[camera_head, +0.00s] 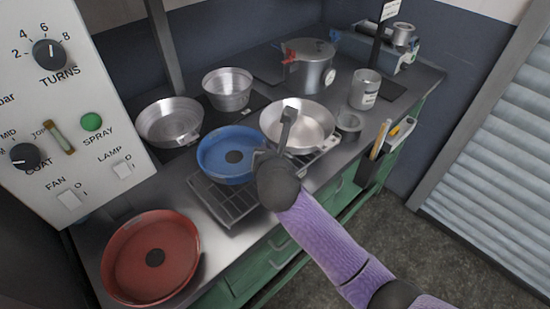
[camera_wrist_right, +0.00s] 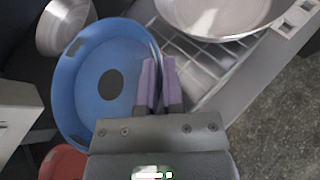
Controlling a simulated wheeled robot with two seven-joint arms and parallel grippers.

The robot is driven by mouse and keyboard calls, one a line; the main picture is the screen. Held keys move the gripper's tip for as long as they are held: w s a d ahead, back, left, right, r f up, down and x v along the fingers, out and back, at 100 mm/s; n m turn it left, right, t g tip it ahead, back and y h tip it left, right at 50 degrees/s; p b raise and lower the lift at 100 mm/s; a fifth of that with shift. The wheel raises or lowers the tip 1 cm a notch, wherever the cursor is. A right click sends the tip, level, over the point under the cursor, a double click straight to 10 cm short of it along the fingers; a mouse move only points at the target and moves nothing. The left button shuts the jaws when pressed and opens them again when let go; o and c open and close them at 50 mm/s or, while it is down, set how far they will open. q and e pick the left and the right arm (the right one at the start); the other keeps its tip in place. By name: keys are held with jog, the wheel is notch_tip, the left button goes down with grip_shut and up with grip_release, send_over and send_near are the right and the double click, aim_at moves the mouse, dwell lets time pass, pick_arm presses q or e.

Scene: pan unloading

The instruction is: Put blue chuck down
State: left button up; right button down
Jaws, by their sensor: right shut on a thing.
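The blue chuck (camera_head: 214,146) is a round shallow blue dish with a dark centre disc, over the back of the wire rack (camera_head: 226,203) in the head view. My right gripper (camera_head: 262,158) is at its right rim. In the right wrist view the fingers (camera_wrist_right: 160,85) are shut on the rim of the blue chuck (camera_wrist_right: 78,98), which fills the left middle. I cannot tell whether its underside touches the rack. My left gripper is not in view.
A red dish (camera_head: 125,262) lies at the front left of the counter. Metal pans (camera_head: 170,112) and a bowl (camera_head: 228,84) stand behind. A steel frying pan (camera_head: 305,118) is close to the right of the blue chuck. A lidded pot (camera_head: 308,72) stands further back.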

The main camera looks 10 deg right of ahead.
notch_tip(320, 180, down, 6)
jog(key=shift+r+b, duration=0.2)
jog(key=shift+b, duration=0.9)
jog(key=shift+r, duration=0.2)
jog(key=shift+f, duration=0.1)
jog(key=c, duration=0.8)
grip_release()
jog(key=shift+o, duration=0.2)
